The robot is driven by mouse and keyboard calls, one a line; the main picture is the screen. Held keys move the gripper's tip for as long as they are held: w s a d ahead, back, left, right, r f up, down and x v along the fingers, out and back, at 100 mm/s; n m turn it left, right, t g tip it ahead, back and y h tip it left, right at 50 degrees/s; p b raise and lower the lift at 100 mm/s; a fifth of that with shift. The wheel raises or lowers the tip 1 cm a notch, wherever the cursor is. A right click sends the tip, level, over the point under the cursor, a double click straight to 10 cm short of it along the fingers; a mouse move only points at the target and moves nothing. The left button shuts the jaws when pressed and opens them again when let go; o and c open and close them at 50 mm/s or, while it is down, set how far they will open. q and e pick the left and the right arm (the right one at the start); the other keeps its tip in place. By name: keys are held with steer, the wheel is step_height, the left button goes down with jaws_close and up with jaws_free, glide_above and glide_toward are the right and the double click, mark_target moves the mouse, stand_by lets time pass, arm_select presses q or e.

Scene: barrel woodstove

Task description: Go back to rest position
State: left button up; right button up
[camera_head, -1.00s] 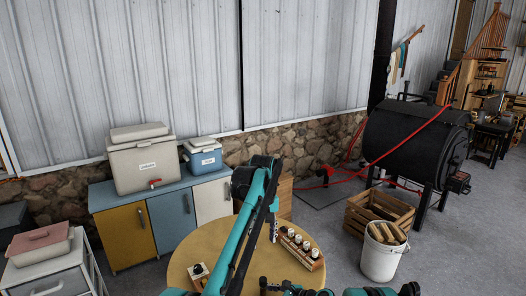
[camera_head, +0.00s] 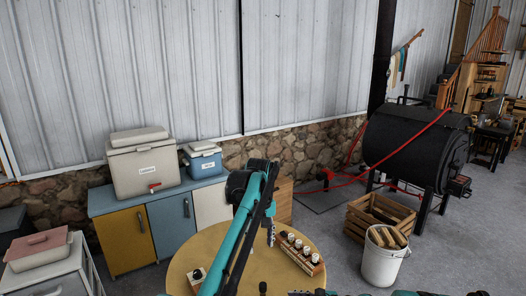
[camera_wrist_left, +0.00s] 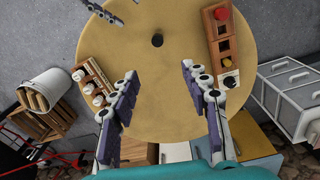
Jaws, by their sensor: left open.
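My left arm rises in the head view, and its gripper (camera_head: 271,238) hangs over the round wooden table (camera_head: 215,240). In the left wrist view the left gripper (camera_wrist_left: 158,72) has its two fingers spread wide with nothing between them, above the tabletop. Part of my right gripper (camera_wrist_left: 112,10) shows at the top edge of the left wrist view; its jaw state is unclear. Only slivers of my right arm show at the bottom edge of the head view.
A wooden rack with white-capped bottles (camera_head: 300,252) is on the table's right side. A wooden block with a red knob (camera_wrist_left: 221,14) also stands on it, with a dark knob (camera_wrist_left: 157,40) between. A white bucket of wood (camera_head: 381,265), crate (camera_head: 355,222) and black barrel stove (camera_head: 405,145) stand right.

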arm_select(q)
steer(key=s+a+r+m+t, duration=0.35)
steer(key=s+a, duration=0.75)
steer(key=s, duration=0.5)
arm_select(e)
steer(key=s+d+r+n+h, duration=0.2)
steer(key=s+r+n+h, duration=0.4)
steer(key=s+r+n, duration=0.6)
arm_select(q)
steer(key=s+a+f+t, duration=0.1)
steer(key=s+a+f, duration=0.2)
steer(key=s+f, duration=0.3)
steer(key=s+a+f+m+t, duration=0.1)
steer(key=s+a+f+t, duration=0.1)
steer(key=s+f, duration=0.4)
steer(key=s+a, duration=0.1)
steer(key=s, duration=0.4)
steer(key=shift+f, duration=0.25)
arm_select(e)
steer(key=s+d+n+h, duration=0.2)
steer(key=s+n, duration=0.3)
steer(key=s, duration=0.3)
steer(key=s+d+r+n+h, duration=0.1)
steer(key=s+d+n+h, duration=0.2)
steer(key=s+n, duration=0.3)
steer(key=shift+s+d+t, duration=0.3)
steer(key=shift+s+d, duration=0.2)
steer(key=shift+s, duration=0.55)
